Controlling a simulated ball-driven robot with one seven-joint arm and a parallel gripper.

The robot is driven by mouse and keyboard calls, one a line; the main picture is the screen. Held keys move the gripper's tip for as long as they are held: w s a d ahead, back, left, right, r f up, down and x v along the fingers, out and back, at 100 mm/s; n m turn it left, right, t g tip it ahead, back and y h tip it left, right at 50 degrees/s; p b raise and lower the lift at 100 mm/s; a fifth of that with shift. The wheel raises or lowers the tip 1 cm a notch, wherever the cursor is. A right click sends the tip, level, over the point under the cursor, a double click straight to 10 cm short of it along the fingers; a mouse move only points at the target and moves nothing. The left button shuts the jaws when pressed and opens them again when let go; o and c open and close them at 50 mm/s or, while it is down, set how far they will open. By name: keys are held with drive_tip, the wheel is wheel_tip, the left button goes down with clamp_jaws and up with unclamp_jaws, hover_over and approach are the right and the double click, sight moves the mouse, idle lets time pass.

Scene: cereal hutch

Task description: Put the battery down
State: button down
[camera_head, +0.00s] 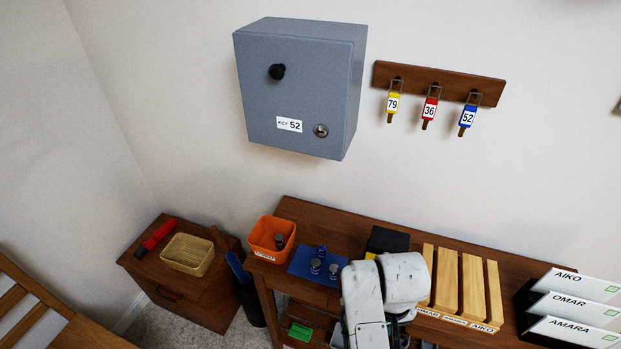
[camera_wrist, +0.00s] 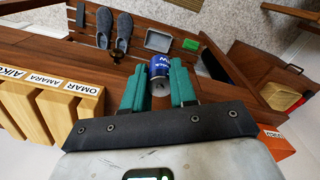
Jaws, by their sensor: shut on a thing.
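My gripper (camera_wrist: 159,72) is shut on a blue battery (camera_wrist: 159,65) with a silver end, held between its green fingers in the wrist view. In the head view my white arm hides the gripper and this battery. An orange bin (camera_head: 263,246) with a small front label stands at the bench's left end, with a dark battery (camera_head: 280,241) inside. To its right lies a blue mat (camera_head: 300,263) with several blue batteries (camera_head: 333,271) standing on it. The orange bin (camera_wrist: 277,142) also shows at the right of the wrist view.
Wooden slots (camera_head: 446,281) with name labels and a rack of name cards (camera_head: 570,308) stand right on the bench. A dark box (camera_head: 388,240) is behind my arm. A grey cabinet (camera_head: 300,90) and key rack (camera_head: 440,82) hang above. Slippers (camera_wrist: 103,28) and a grey tray (camera_wrist: 158,40) lie below.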

drive_tip(key=d+f+m, duration=0.1)
drive_tip(key=d+f, duration=0.3)
drive_tip(key=d, duration=0.1)
drive_tip(key=shift+d+f+b, duration=0.15)
drive_tip(key=shift+d+b, duration=0.05)
drive_tip(key=shift+b, duration=0.2)
drive_tip(key=shift+s, duration=0.1)
